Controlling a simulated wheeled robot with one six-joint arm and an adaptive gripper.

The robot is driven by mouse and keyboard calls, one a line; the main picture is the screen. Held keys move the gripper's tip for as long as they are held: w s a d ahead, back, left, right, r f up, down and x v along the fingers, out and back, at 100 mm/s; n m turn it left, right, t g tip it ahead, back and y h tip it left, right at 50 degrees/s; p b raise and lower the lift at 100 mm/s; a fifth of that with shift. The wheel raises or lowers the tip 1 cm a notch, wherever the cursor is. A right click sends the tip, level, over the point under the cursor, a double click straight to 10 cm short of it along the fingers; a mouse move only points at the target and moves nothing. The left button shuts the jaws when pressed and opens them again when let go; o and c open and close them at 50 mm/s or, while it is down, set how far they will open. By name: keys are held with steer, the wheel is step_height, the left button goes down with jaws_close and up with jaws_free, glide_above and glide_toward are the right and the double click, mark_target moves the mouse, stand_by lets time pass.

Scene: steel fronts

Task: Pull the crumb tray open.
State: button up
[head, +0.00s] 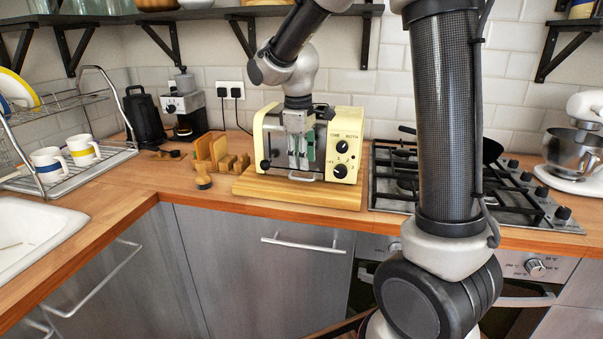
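A cream toaster (342,130) with dark knobs stands on a wooden board on the counter. A small pale handle (303,179) shows low on its front, which appears to be the crumb tray's. The tray itself looks flush with the toaster's front. My gripper (302,164) points down right in front of the toaster, just above the handle. The gripper hides the middle of the toaster's front. At this size I cannot tell whether its fingers are apart, closed or touching the handle.
A wooden holder (218,155) and a stamp-like wooden piece (203,178) stand to the left. A gas hob (393,185) lies to the right.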

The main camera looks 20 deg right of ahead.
mark_target(302, 179)
steer(key=f, duration=0.2)
steer(key=w+f+n, duration=0.1)
steer(key=f, duration=0.1)
steer(key=w+d+f+n, duration=0.1)
steer(key=f, duration=0.1)
steer(key=shift+w+f+t, duration=0.1)
steer(key=shift+w+t, duration=0.1)
steer(key=shift+t, duration=0.1)
steer(key=shift+a, duration=0.1)
steer(key=shift+c, duration=0.5)
jaws_close()
